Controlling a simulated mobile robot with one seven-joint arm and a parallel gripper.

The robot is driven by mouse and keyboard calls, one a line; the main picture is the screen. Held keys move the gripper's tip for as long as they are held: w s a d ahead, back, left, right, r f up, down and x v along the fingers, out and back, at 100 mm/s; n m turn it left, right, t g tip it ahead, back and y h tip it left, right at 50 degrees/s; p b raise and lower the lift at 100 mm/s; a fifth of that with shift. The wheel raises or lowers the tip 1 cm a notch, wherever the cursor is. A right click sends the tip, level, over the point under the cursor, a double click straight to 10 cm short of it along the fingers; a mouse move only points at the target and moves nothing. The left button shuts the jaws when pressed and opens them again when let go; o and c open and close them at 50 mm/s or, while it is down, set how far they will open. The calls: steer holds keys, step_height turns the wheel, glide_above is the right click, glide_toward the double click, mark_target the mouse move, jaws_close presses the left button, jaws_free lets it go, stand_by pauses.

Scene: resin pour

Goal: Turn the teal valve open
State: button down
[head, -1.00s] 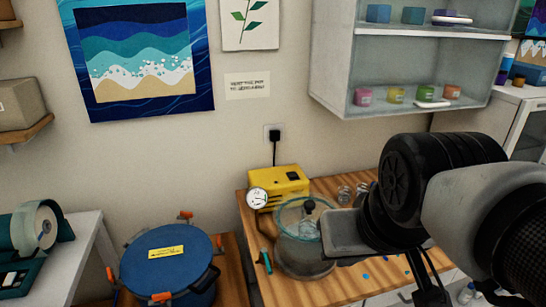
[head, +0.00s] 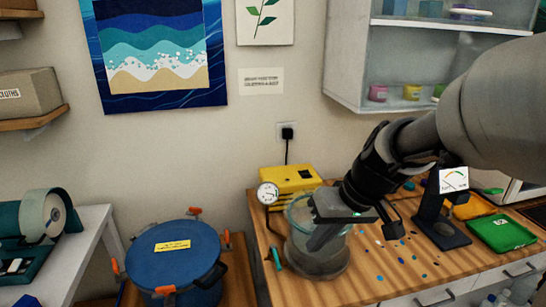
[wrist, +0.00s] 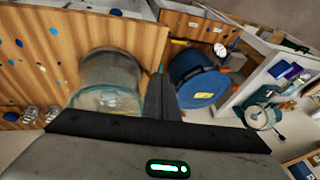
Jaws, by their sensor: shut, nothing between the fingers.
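The teal valve (head: 276,258) is a small teal handle at the left side of a clear, glass-like chamber (head: 318,262) on the wooden table in the head view. My gripper (head: 322,236) is shut and empty. It points down and left, in front of or above the chamber, and hides part of its top; I cannot tell whether it touches. The valve is a little left of the fingertips and apart from them. In the wrist view my shut fingers (wrist: 163,95) lie between the chamber (wrist: 110,85) and the blue pot; the valve is not clear there.
A yellow pump (head: 291,180) with a round gauge (head: 268,194) stands behind the chamber. A blue lidded pot (head: 172,250) with orange clamps is to the left. A black meter stand (head: 440,225) and green tray (head: 501,233) are on the right. Small coloured bits dot the table.

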mark_target(276, 258)
steer(key=w+a+f+y+b, duration=0.1)
steer(key=w+a+f, duration=0.1)
steer(key=w+f, duration=0.2)
steer(key=w+a+f+y, duration=0.1)
steer(key=w+f, duration=0.3)
steer(key=f, duration=0.5)
steer(key=shift+w+a+f+b, duration=0.15)
steer(key=shift+w+a+b, duration=0.2)
steer(key=shift+a, duration=0.4)
